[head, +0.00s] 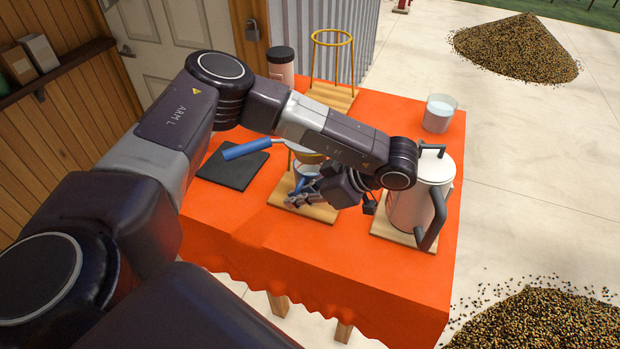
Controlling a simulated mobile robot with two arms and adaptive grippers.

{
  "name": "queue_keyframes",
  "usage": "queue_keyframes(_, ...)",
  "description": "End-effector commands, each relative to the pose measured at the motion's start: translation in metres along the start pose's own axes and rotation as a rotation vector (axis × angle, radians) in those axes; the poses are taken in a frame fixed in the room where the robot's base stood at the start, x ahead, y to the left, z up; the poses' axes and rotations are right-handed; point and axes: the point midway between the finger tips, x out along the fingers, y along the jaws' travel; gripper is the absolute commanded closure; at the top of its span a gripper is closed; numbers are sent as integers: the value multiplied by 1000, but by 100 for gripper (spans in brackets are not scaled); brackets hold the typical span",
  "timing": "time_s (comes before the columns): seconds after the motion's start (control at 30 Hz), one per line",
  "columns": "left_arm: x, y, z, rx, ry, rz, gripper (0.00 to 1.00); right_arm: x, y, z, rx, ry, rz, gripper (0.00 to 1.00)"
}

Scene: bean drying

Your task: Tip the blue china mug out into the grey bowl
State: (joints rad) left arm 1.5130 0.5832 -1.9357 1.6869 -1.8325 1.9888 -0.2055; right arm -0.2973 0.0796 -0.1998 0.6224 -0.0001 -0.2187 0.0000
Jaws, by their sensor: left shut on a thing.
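My left gripper (303,197) reaches down over the orange table from the right end of my left arm. It is shut on a small blue thing (299,184), seemingly the blue china mug, low above a wooden board (322,213). My wrist and fingers hide most of it, so its tilt and contents cannot be told. Just behind it is a pale round vessel with tan inside (309,158), partly hidden by my forearm. I cannot tell whether this is the grey bowl. My right gripper is out of view.
A blue handle (246,149) sticks out over a black slab (233,168). A white lidded pot with black handle (409,208) stands close right. A glass of water (439,114), dark-lidded jar (281,68) and yellow ring stand (332,40) are farther back. The orange cloth (270,245) in front is clear.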

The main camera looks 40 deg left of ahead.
Motion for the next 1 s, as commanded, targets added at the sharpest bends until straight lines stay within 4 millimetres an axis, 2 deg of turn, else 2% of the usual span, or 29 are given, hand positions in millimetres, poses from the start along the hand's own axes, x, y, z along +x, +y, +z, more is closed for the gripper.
queue_keyframes(0.37,-4,0,-4,-1,1,1,100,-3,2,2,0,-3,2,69)
queue_keyframes(1.0,-25,1,-27,-3,0,2,100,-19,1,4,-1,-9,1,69)
